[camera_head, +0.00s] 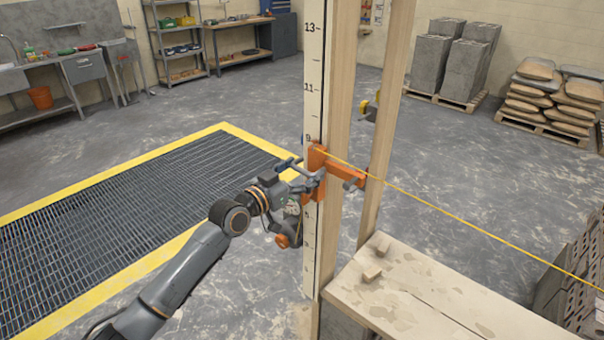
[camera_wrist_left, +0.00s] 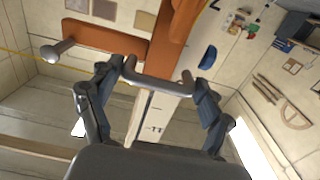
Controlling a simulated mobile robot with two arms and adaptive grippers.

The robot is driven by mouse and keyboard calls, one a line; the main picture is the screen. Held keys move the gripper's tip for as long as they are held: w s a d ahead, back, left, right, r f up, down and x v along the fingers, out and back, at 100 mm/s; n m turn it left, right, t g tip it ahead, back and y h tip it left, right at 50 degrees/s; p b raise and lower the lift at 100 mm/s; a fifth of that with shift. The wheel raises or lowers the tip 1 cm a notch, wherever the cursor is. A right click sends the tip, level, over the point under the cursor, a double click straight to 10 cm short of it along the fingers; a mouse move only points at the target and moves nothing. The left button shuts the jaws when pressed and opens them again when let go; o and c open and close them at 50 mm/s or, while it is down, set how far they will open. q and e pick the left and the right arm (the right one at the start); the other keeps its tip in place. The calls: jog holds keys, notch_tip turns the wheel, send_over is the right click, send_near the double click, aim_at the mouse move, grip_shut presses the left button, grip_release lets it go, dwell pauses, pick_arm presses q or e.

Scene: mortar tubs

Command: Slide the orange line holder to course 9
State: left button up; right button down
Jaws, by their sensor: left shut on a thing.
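The orange line holder (camera_head: 317,160) sits on the white graduated staff (camera_head: 313,60) of a wooden post. Its top edge is close to the 9 mark, just below it in the head view. An orange arm of the holder (camera_head: 346,172) reaches right, and a yellow line runs from its top. My left gripper (camera_head: 308,179) is at the holder's left front, shut on its grey metal handle. In the left wrist view the handle (camera_wrist_left: 158,84) lies between the fingers, with the orange holder (camera_wrist_left: 120,42) behind. A blue marker (camera_wrist_left: 208,57) shows beside the staff. My right gripper is out of view.
A pale plank (camera_head: 430,310) lies at the lower right, near grey blocks. The yellow line (camera_head: 450,213) crosses the right side. A second wooden post (camera_head: 385,130) stands right of the staff. A yellow-edged floor grating (camera_head: 130,210) is at left. Bag pallets stand at back right.

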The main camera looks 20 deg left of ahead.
pick_arm(q)
jog(key=shift+r, duration=0.25)
jog(key=o, duration=1.3)
jog(key=shift+o, duration=0.4)
jog(key=shift+d, duration=0.15)
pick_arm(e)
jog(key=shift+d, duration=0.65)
pick_arm(q)
jog(key=shift+f, duration=0.1)
jog(key=v, duration=1.2)
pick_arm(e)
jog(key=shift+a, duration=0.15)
